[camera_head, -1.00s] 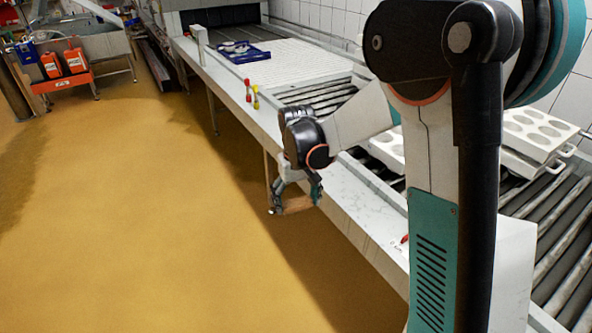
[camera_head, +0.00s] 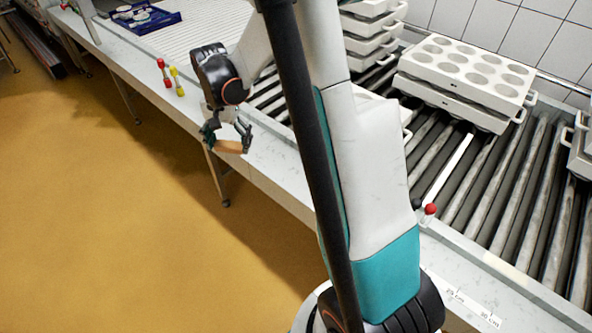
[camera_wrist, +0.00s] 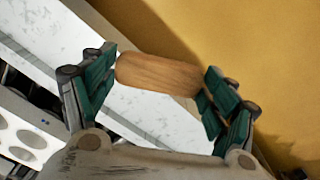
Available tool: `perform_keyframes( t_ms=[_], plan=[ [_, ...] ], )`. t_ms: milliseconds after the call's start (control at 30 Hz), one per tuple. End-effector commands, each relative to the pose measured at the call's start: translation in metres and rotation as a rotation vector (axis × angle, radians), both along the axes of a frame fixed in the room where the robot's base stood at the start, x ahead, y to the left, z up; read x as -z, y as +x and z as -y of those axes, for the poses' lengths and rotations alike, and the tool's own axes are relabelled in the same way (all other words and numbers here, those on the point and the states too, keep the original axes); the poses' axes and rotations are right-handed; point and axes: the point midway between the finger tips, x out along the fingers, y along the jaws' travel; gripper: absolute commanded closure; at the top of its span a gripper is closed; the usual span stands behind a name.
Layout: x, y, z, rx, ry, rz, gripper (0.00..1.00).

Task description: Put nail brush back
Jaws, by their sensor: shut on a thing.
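The nail brush (camera_wrist: 158,74) shows as a brown wooden block with rounded ends in the wrist view. My gripper (camera_wrist: 160,82) is shut on it, with one green finger pad at each end. In the head view my gripper (camera_head: 228,138) holds the brush (camera_head: 229,146) near the front edge of the long white counter (camera_head: 268,165). The brush looks raised above the counter's edge. Its bristles cannot be made out.
A blue tray (camera_head: 145,19) with small items stands at the far end of the counter. Red and yellow small objects (camera_head: 176,82) stand nearer. White moulds (camera_head: 467,72) are stacked on rollers (camera_head: 488,190) at right. A red knob (camera_head: 430,209) is at the counter's near part. The yellow floor is open.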

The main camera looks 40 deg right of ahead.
Motion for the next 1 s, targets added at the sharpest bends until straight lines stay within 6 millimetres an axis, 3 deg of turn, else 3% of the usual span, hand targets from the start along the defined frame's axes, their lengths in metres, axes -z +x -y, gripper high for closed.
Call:
perform_keyframes(
  t_ms=[33, 300, 600, 800, 1000],
  plan=[
    [-0.003, -0.004, 0.017, 0.115, 0.000, 0.000, 0.40],
    [-0.008, -0.025, 0.092, 0.751, -0.002, 0.000, 0.40],
    [-0.013, -0.057, 0.165, 1.412, -0.003, -0.002, 0.40],
    [-0.015, -0.072, 0.191, 1.671, -0.004, -0.002, 0.40],
    [-0.001, -0.077, 0.198, 1.745, -0.004, -0.002, 0.40]
  ],
)
